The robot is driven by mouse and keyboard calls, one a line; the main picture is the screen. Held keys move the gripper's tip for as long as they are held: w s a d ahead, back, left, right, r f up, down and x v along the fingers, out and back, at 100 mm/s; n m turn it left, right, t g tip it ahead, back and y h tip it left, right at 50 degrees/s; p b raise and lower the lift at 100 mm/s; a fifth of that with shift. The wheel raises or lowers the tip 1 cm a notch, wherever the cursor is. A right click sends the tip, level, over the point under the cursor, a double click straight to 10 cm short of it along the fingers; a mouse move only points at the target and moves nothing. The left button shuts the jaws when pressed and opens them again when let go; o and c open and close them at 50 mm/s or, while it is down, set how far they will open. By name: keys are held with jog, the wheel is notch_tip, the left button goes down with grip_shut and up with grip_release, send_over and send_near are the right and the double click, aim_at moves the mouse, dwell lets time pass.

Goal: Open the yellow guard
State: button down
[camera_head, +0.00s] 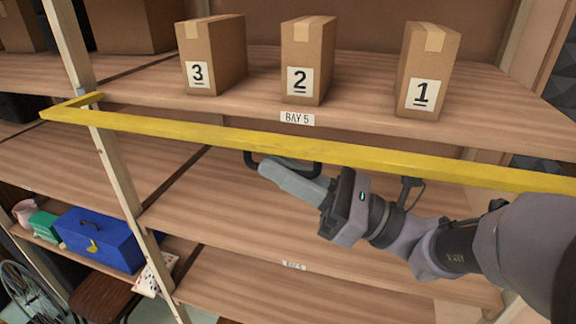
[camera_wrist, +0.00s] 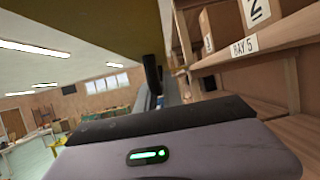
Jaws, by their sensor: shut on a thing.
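The yellow guard (camera_head: 230,136) is a long bar that runs across the front of the shelving, with a short return piece at its left end. It passes in front of the shelf marked BAY 5. A black handle (camera_head: 321,170) hangs from the bar's underside. My gripper (camera_head: 275,170) comes in from the right, just below the bar, and is shut on the handle; its fingers hide part of it. In the wrist view my gripper's housing fills the lower part, and a dark upright piece, perhaps the handle (camera_wrist: 152,75), stands beyond it.
Cardboard boxes numbered 3 (camera_head: 212,55), 2 (camera_head: 307,60) and 1 (camera_head: 427,70) stand on the shelf behind and above the guard. A wooden upright (camera_head: 118,175) is at the left. A blue toolbox (camera_head: 100,240) sits lower left. The shelf below the guard looks empty.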

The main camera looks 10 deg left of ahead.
jog(key=c, duration=1.5)
grip_release()
jog(key=shift+d+f+b, duration=0.2)
jog(key=shift+d+b, duration=0.05)
jog(key=shift+b, duration=0.05)
jog(key=b+v, duration=1.6)
jog(key=b, duration=0.2)
jog(key=shift+d+b, duration=0.35)
jog(key=shift+d, duration=0.05)
jog(key=shift+s+f, duration=0.1)
